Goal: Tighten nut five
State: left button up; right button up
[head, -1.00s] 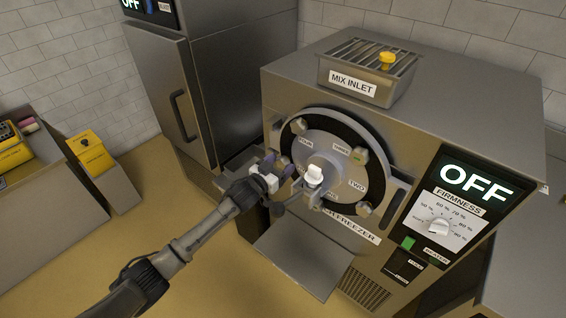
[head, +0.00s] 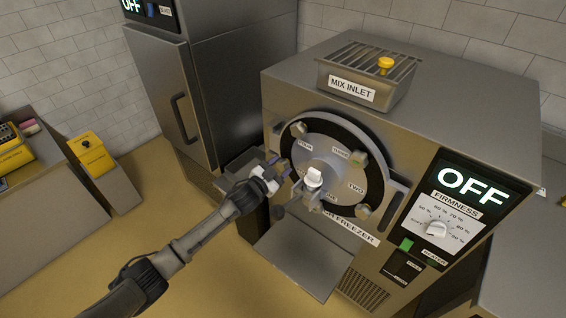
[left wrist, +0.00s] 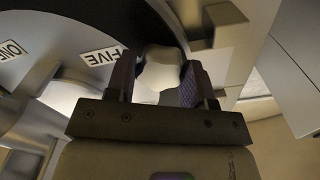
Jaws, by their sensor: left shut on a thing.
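Nut five (left wrist: 162,72) is a pale, lobed knob beside the FIVE label (left wrist: 100,57) on the freezer's round door (head: 318,140). My left gripper (left wrist: 158,84) is shut on it, one dark finger on each side, in the left wrist view. In the head view my left gripper (head: 279,172) is at the left edge of the door, and its fingers largely hide the nut. My right gripper is not in view.
A white-topped spout handle (head: 314,177) stands out at the door's middle, close right of my gripper. A drip tray (head: 305,255) juts out below. The control panel (head: 455,205) at right reads OFF. A tall cabinet (head: 170,90) stands behind at left.

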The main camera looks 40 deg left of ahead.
pick_arm(q)
jog(key=o, duration=0.6)
jog(key=shift+m, duration=0.7)
jog(key=o, duration=0.3)
jog(key=shift+s, duration=0.25)
jog(key=s+p, duration=0.1)
jog(key=s, duration=0.1)
jog(key=s+p, duration=0.2)
jog(key=s, duration=0.1)
jog(key=shift+s+a, duration=0.2)
jog(key=shift+s, duration=0.05)
jog(key=shift+s, duration=0.1)
